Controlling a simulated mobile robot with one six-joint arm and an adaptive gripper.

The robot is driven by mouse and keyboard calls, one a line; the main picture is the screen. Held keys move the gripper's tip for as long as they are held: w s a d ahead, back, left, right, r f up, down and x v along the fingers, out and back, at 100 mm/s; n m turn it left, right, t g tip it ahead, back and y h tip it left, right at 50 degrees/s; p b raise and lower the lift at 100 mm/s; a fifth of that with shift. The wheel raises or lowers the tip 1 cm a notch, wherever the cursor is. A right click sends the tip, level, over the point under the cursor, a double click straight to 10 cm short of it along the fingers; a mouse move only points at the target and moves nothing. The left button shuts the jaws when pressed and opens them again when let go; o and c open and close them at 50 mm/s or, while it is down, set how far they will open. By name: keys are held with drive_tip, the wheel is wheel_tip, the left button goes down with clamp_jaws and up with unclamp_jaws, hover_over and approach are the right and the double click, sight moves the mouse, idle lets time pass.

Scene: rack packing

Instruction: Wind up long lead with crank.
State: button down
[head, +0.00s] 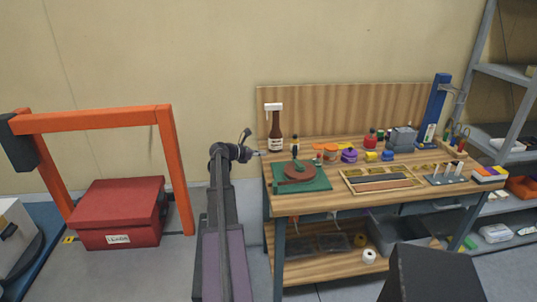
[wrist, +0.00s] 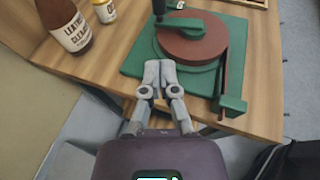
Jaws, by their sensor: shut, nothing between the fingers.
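A reddish-brown round reel (head: 300,171) lies on a green base board (head: 322,184) at the left end of the workbench. The reel (wrist: 196,42) also shows in the wrist view, with a dark upright crank handle (wrist: 159,8) at its far left rim. A green guide bracket (wrist: 231,103) stands at the board's right edge in that view. A thin brown strip (wrist: 223,68), perhaps the lead, runs from the reel toward it. My gripper (wrist: 160,66) is shut and empty. In the wrist view its fingertips overlap the board's near edge, apart from the handle.
A brown cleaner bottle (wrist: 66,25) and a small yellow-labelled jar (wrist: 104,11) stand left of the board in the wrist view. Jars, a slotted wooden tray (head: 352,188) and tools fill the bench's middle and right. A red box (head: 122,210) under an orange frame (head: 95,120) stands at left.

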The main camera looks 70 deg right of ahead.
drive_tip(key=b+x, duration=0.1)
drive_tip(key=x, duration=0.2)
drive_tip(key=b+x, duration=0.1)
drive_tip(key=x, duration=0.7)
drive_tip(key=shift+s+d+r+b, duration=0.15)
drive_tip(key=shift+d+r+b, duration=0.1)
drive_tip(key=shift+b, duration=0.15)
drive_tip(key=shift+s+d, duration=0.65)
drive_tip(key=shift+s, duration=0.05)
drive_tip(key=shift+s+d, duration=0.4)
drive_tip(key=shift+d, duration=0.3)
drive_tip(key=shift+w+a, duration=0.55)
drive_tip(key=shift+w, duration=0.2)
drive_tip(key=w+p+v, duration=0.1)
drive_tip(key=v, duration=0.5)
drive_tip(key=d+p+v, duration=0.1)
drive_tip(key=p+v, duration=0.1)
drive_tip(key=v, duration=0.4)
drive_tip(key=shift+w+d+f, duration=0.3)
drive_tip(key=shift+w+d, duration=0.05)
